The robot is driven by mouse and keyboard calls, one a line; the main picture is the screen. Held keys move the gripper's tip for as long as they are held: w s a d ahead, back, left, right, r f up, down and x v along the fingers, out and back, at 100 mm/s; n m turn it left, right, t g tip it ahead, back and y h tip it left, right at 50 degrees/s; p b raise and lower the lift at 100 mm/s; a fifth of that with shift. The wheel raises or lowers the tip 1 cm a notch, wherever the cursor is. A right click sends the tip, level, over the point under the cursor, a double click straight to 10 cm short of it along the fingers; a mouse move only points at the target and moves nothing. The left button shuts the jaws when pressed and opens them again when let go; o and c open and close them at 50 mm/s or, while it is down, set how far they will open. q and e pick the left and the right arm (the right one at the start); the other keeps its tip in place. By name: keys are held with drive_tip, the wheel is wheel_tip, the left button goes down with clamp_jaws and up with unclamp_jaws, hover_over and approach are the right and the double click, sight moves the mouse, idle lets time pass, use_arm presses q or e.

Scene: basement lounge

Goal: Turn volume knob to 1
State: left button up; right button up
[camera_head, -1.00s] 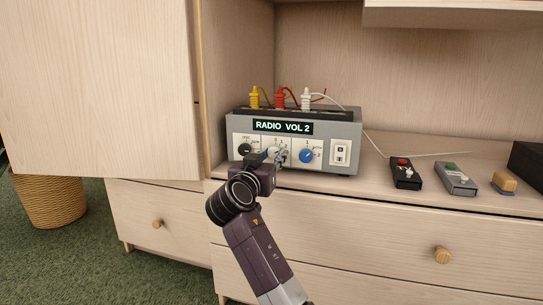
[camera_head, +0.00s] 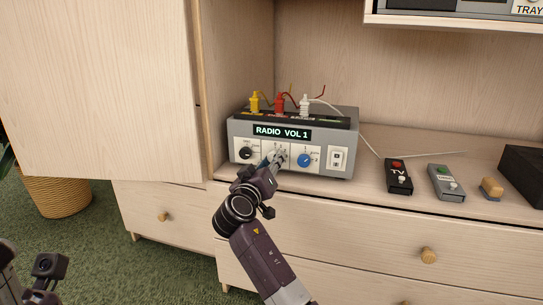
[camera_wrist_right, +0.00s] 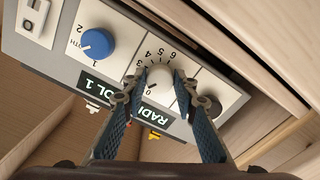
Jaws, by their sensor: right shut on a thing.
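The grey radio (camera_head: 345,125) stands on the cabinet top, and its display (camera_head: 282,132) reads "RADIO VOL 1". The volume knob is the light middle knob (camera_wrist_right: 159,78) on a white panel with a number scale. My right gripper (camera_head: 273,158) is shut on this knob, one finger on each side, as the right wrist view (camera_wrist_right: 159,88) shows. In the head view the fingers mostly hide the knob. A part of my left arm shows at the lower left corner; its fingers cannot be made out.
A black knob (camera_head: 246,153) and a blue knob (camera_head: 305,160) flank the volume knob, with a switch (camera_head: 338,159) at right. Plugs with wires stand on top. Remotes (camera_head: 398,176) (camera_head: 446,183) lie right. An open cabinet door (camera_head: 100,90) is at left.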

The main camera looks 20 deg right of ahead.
idle(0.3)
drive_tip(key=o, duration=1.2)
drive_tip(key=shift+c, duration=0.2)
drive_tip(key=v, duration=0.7)
drive_tip(key=shift+s+a, duration=0.2)
